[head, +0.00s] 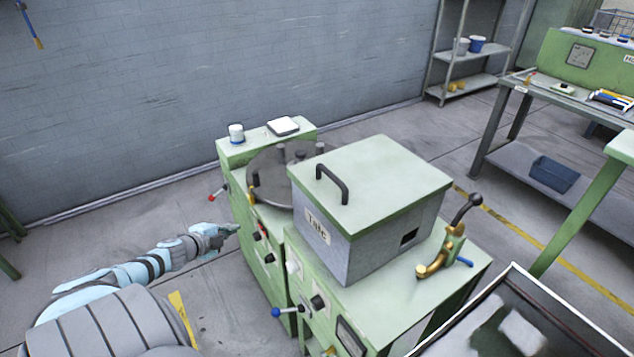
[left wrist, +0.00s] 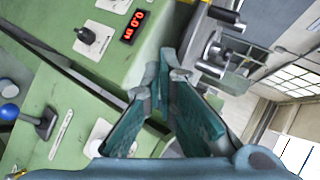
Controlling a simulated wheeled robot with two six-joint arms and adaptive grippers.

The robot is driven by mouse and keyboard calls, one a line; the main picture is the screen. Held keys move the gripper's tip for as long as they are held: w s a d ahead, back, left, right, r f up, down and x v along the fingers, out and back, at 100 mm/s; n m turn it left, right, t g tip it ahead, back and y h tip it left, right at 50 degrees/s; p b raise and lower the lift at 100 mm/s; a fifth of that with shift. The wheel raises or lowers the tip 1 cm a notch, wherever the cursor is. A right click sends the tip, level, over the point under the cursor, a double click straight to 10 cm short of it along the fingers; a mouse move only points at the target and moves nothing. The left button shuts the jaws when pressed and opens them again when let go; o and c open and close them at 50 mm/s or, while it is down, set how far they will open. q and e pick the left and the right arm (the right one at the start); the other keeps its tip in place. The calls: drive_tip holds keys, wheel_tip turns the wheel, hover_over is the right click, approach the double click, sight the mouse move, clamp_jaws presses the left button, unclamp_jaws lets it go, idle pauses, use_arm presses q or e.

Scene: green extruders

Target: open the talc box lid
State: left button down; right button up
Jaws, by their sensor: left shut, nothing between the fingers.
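The talc box (head: 352,250) is a grey box labelled "Talc" on top of a green machine. Its green lid (head: 385,180) lies flat and closed on it, with a dark handle (head: 332,183) near the left edge. My left gripper (head: 236,229) is shut and empty, to the left of the box, near the machine's left side and apart from the handle. In the left wrist view my left gripper's fingers (left wrist: 168,85) point toward the green machine front; the talc box cannot be made out there. My right gripper is not in view.
A round dark turntable with posts (head: 275,175) stands behind the box. A brass lever with a black knob (head: 452,240) stands to its right. A tray (head: 450,335) is at the lower right.

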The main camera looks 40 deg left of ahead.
use_arm(q)
drive_tip(key=w+d+r+m+h, duration=0.2)
drive_tip(key=w+r+m, duration=0.25)
drive_tip(key=r, duration=0.45)
drive_tip(key=w+d+r+m+t+h, duration=0.1)
drive_tip(key=w+d+r+m+h, duration=0.25)
drive_tip(key=r, duration=0.55)
drive_tip(key=w+d+r+m+h, duration=0.1)
drive_tip(key=w+d+r+m, duration=0.1)
drive_tip(key=w+r+m, duration=0.55)
drive_tip(key=s+d+r+m+g+h+b, duration=0.1)
drive_tip(key=s+d+r+m+g+h, duration=0.15)
drive_tip(key=d+r+m, duration=0.4)
drive_tip(key=m+g+y, duration=0.4)
drive_tip(key=m+g, duration=0.2)
drive_tip(key=g, duration=0.1)
hover_over(325, 195)
drive_tip(key=s, duration=0.2)
drive_tip(key=x, duration=0.4)
drive_tip(key=shift+s+a+f, duration=0.3)
drive_tip(key=shift+a+f, duration=0.05)
drive_tip(key=shift+f, duration=0.1)
drive_tip(key=shift+w+d+f, duration=0.15)
drive_tip(key=shift+f, duration=0.4)
drive_tip(key=shift+f+t, duration=0.1)
drive_tip(key=shift+t, duration=0.15)
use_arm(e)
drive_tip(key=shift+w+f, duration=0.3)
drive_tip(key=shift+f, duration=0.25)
